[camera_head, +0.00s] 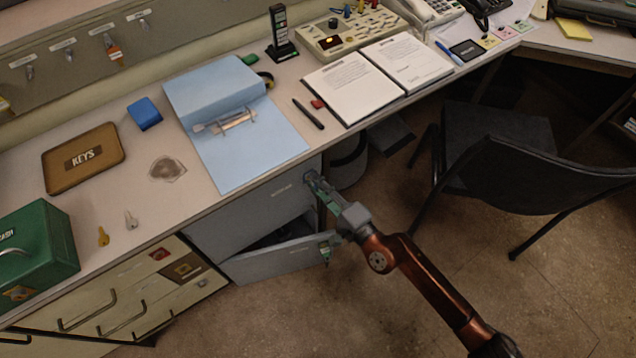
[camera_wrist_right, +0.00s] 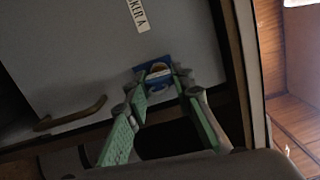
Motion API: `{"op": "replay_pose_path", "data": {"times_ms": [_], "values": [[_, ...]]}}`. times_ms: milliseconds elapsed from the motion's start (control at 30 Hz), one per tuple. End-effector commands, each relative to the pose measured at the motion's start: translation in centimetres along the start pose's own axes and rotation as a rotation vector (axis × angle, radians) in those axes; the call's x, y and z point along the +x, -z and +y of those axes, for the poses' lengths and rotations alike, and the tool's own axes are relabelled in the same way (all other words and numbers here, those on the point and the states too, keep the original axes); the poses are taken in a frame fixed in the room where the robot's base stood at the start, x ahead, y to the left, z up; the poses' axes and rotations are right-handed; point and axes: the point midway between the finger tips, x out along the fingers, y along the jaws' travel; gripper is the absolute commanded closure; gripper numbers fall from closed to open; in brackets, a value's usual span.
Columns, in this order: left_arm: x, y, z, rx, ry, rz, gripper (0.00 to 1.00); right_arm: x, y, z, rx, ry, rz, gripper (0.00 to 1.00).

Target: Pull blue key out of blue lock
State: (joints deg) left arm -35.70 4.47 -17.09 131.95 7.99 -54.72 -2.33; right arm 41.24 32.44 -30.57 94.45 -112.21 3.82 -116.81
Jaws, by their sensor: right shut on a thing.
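The blue lock (camera_wrist_right: 158,70) shows in the right wrist view as a small blue plate on a grey cabinet front (camera_wrist_right: 75,50). A pale, rounded piece (camera_wrist_right: 158,69), likely the blue key, sits at the plate between my fingertips. My right gripper (camera_wrist_right: 160,78) is shut on it, with a green-padded finger on each side. In the head view my right gripper (camera_head: 318,182) is at the upper right of the grey cabinet under the desk and covers the lock. How deep the key sits is hidden. My left gripper is not in view.
A lower grey drawer (camera_head: 280,258) stands partly open below, with a green item (camera_head: 326,250) at its right edge. A black chair (camera_head: 540,180) stands to the right. The desk holds a KEYS tray (camera_head: 83,157), a yellow key (camera_head: 103,237) and a silver key (camera_head: 131,220).

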Motion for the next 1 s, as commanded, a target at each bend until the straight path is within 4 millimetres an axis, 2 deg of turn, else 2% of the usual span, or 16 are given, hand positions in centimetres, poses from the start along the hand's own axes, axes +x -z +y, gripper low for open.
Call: {"op": "replay_pose_path", "data": {"times_ms": [1000], "values": [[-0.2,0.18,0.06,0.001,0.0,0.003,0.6,-0.81,-0.01,0.0,0.0,0.0,0.001,1.0]]}}
